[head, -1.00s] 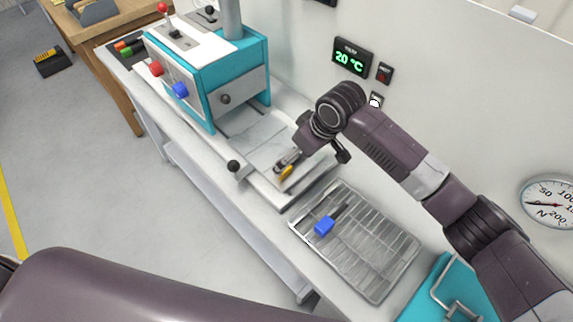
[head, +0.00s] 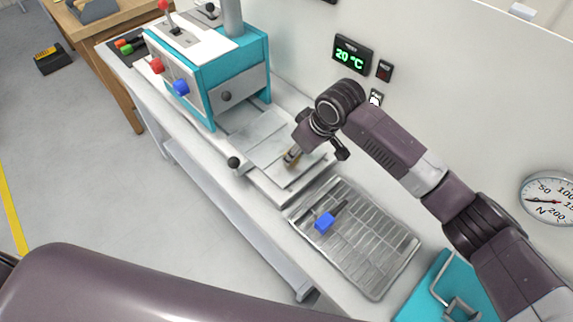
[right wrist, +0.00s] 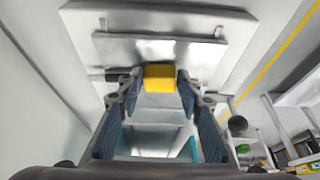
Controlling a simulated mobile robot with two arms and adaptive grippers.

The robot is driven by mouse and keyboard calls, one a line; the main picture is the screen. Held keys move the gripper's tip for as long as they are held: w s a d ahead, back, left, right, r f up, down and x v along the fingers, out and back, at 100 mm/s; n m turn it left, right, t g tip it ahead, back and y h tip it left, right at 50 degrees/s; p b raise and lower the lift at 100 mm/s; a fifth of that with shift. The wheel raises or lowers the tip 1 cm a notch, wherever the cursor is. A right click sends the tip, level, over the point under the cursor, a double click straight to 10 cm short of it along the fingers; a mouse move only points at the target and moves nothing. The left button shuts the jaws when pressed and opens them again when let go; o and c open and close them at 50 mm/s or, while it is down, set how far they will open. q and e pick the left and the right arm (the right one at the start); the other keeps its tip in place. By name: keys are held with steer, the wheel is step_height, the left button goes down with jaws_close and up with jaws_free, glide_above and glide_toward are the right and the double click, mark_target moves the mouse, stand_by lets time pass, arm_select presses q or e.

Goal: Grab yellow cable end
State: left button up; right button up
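The yellow cable end (right wrist: 160,77) sits between the two fingertips of my right gripper (right wrist: 160,85) in the right wrist view. The fingers flank it closely on both sides, but I cannot tell whether they press on it. In the head view my right gripper (head: 290,160) points down at the pale plate in front of the teal machine. My left gripper is out of view.
A wire rack (head: 370,255) holds a blue-ended dark piece (head: 325,221), in front of the plate. The teal machine (head: 235,75), with a black-knobbed lever (head: 233,162), stands beyond it. The wall (head: 460,90) runs close behind my right arm.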

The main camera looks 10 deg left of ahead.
steer(key=shift+s+d+f, duration=0.1)
steer(key=shift+f, duration=0.15)
steer(key=shift+c, duration=1.4)
